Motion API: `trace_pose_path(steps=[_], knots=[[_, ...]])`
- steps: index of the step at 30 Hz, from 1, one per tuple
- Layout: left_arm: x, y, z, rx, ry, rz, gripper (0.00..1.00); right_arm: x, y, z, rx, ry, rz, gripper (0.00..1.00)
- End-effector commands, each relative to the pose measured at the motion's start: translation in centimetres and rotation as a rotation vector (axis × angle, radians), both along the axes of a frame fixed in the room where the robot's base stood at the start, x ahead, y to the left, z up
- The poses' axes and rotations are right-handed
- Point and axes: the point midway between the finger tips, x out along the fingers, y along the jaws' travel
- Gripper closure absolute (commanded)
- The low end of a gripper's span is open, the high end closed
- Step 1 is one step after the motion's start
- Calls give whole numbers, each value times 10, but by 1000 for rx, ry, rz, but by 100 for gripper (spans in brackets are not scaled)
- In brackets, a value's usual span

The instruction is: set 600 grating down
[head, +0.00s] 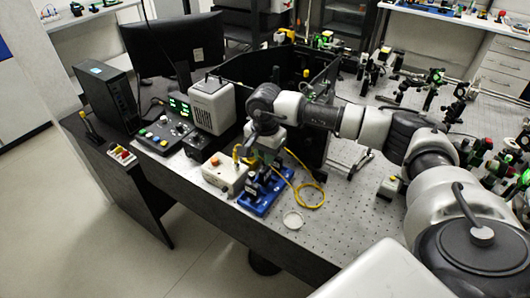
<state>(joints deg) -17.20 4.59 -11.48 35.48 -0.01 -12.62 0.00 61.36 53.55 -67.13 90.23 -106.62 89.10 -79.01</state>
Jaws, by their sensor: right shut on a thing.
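My right arm reaches in from the right, and its gripper (265,155) points down above the blue rack. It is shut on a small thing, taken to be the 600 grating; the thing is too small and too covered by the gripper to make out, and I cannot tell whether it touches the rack. The blue rack (259,209) stands near the bench's front edge and holds several small dark upright pieces. My left gripper is not in view.
A cream box (225,174) with an orange button stands just left of the rack. A yellow cable (310,196) loops to its right, and a small white dish (293,220) lies in front. Black panels (290,68) stand behind. The perforated bench top (345,215) is mostly clear at front right.

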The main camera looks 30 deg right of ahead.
Motion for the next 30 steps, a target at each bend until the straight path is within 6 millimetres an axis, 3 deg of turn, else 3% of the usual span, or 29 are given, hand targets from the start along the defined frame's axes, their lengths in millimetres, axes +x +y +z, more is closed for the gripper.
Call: trace_pose_path(steps=[6,7,12,23,30], knots=[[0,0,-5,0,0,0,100,0,0,-4,0,-1,0,100],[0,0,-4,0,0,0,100,0,0,-3,0,-1,0,78],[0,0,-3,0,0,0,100,0,0,-3,0,0,0,56],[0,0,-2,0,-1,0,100,0,0,4,1,-2,0,56],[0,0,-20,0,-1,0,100,1,0,47,1,-6,2,56]])
